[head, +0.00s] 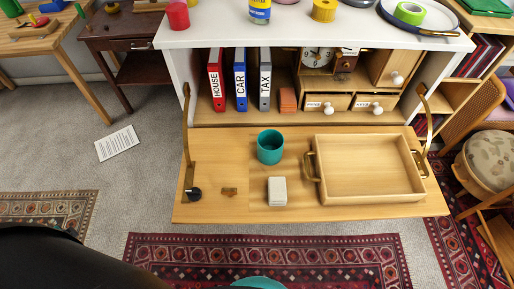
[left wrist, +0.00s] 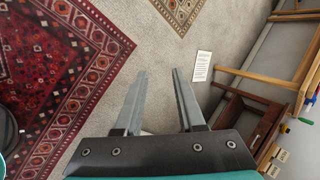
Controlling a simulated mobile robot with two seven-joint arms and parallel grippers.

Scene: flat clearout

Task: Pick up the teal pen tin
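The teal pen tin (head: 270,147) stands upright on the fold-down wooden flap (head: 230,205) of the white cabinet, left of the wooden tray and behind a pale grey block. It looks open-topped and empty. My left gripper (left wrist: 159,74) shows only in the left wrist view. Its two grey fingers are apart with nothing between them, over grey carpet. The tin is not in that view, so the gripper is well away from it. My right gripper is in neither view.
A wooden tray (head: 370,190) with handles fills the flap's right side. A pale block (head: 277,191) and a small brown piece (head: 229,191) lie on the flap. Brass stays (head: 186,120) edge it. Binders (head: 240,80) stand behind. A paper sheet (head: 117,143) lies on the carpet.

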